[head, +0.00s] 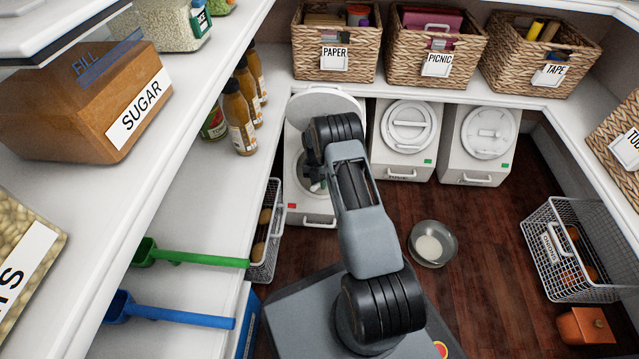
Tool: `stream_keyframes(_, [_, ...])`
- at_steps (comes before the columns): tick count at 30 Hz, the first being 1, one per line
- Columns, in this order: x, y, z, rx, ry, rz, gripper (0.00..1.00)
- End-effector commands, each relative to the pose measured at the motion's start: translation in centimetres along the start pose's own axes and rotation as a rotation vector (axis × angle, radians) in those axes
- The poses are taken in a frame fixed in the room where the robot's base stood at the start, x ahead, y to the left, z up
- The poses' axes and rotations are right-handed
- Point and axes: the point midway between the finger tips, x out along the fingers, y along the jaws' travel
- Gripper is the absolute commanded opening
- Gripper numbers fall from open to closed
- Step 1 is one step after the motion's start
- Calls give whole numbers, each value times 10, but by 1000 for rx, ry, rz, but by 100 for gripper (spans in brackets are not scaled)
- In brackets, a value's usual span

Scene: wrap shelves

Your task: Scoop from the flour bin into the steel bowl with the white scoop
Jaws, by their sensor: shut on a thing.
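A white bin (309,213) with a red tag stands on the floor under the back shelf, its round lid (326,101) raised; I take it as the flour bin, but its name is hidden. My arm reaches over it. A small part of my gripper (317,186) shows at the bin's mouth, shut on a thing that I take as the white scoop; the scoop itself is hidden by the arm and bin. The steel bowl (452,249) stands on the floor to the right of my arm, with a white heap, like flour, in it.
Two closed white bins (405,168) (476,176) with green tags stand to the right. A green scoop (190,257) and a blue scoop (175,315) lie on the left shelf. A wire basket (567,250) stands at the right. Floor around the bowl is clear.

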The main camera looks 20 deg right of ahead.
Motion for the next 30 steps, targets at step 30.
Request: stream_keyframes(30, [-40,0,-86,-1,0,0,0])
